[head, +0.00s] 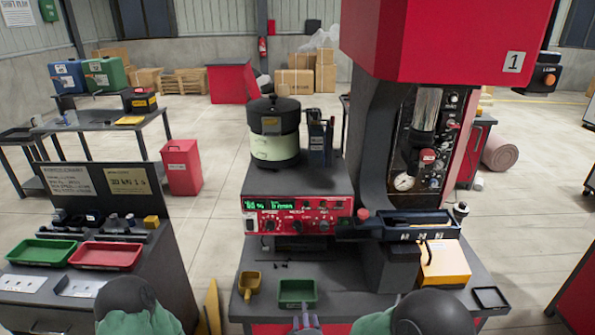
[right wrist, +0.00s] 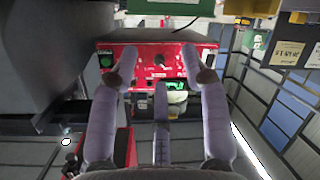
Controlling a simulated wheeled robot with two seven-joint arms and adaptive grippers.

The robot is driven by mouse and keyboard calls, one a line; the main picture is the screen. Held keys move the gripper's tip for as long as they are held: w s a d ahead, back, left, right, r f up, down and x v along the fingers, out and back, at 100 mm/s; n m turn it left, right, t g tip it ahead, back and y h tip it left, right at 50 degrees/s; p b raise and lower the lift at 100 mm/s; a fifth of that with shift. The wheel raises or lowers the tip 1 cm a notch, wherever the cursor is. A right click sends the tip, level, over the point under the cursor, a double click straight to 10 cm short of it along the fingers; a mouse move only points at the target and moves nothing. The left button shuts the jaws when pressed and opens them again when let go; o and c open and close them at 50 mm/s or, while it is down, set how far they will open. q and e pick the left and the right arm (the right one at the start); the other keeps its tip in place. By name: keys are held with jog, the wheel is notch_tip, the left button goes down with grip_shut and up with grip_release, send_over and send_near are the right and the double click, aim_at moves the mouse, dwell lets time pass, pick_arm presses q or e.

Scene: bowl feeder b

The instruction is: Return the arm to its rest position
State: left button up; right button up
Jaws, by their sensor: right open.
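My right gripper (head: 306,324) shows only in part at the bottom edge of the head view, just in front of the small green tray (head: 297,292) on the machine's table. In the right wrist view the gripper (right wrist: 160,60) has its grey-purple fingers spread apart, with nothing held between them. Beyond its fingers is the red control panel (right wrist: 150,62), which appears turned over in that view. My left gripper is not in view.
A side table at left holds a green tray (head: 42,251) and a red tray (head: 106,255). Open floor lies behind.

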jog(key=s+d+f+m+g+y, duration=0.1)
jog(key=s+d+f+m+g, duration=0.25)
jog(key=f, duration=0.55)
jog(key=s+d+f+m+g, duration=0.2)
jog(key=s+f+g, duration=0.2)
jog(key=f, duration=0.4)
jog(key=s+d+f+m+g+y, duration=0.1)
jog(key=s+f+m+g, duration=0.1)
jog(key=s, duration=0.5)
jog(key=s+d+f+m+g+y, duration=0.1)
jog(key=s+f+g, duration=0.3)
jog(key=s, duration=0.4)
jog(key=shift+f+m+g, duration=0.35)
jog(key=shift+f+m, duration=0.35)
jog(key=shift+m, duration=0.05)
jog(key=shift+d, duration=0.1)
